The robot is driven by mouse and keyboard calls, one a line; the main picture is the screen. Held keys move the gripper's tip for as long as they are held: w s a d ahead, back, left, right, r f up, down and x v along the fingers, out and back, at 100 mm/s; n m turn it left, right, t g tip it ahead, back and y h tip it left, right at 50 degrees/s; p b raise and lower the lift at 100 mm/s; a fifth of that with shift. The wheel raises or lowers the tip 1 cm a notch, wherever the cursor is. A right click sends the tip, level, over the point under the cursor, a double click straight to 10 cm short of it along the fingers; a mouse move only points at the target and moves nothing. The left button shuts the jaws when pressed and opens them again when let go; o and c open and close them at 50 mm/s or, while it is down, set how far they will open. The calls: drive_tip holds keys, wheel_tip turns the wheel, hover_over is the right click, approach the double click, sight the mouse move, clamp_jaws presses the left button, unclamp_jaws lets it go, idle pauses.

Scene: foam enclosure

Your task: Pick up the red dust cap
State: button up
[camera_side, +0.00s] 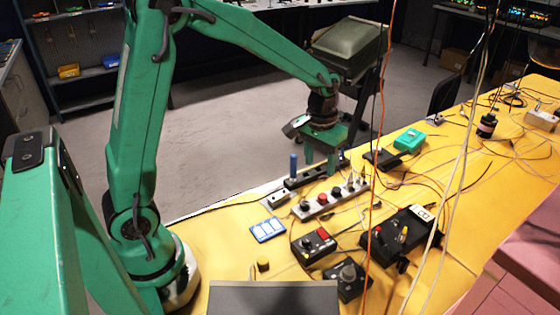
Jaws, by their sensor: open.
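Small red caps (323,199) sit on a light grey strip (312,213) on the yellow table. A second red one (336,192) stands just right of the first, and a dark knob (304,205) is at the strip's left end. I cannot tell which red piece is the dust cap. My gripper (320,163) hangs above and behind the strip, near the table's far edge.
A black strip (303,181) with an upright blue peg (293,165) lies behind the grey strip. Black boxes (315,245) with knobs, a blue-and-white block (268,230) and a green case (410,139) stand around. Loose cables cross the table, and an orange cable (372,190) hangs in front.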

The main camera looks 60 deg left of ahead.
sight(323, 195)
drive_tip(key=shift+w+f+g, duration=0.15)
drive_tip(key=shift+w+f, duration=0.3)
drive_tip(key=shift+f, duration=0.4)
drive_tip(key=shift+w+f+g, duration=0.15)
drive_tip(key=shift+w+f, duration=0.3)
drive_tip(key=shift+f, duration=1.65)
drive_tip(key=shift+w+f, duration=0.15)
drive_tip(key=shift+f, duration=1.15)
drive_tip(key=shift+w+f, duration=0.1)
drive_tip(key=shift+f, duration=1.15)
drive_tip(key=c, duration=1.1)
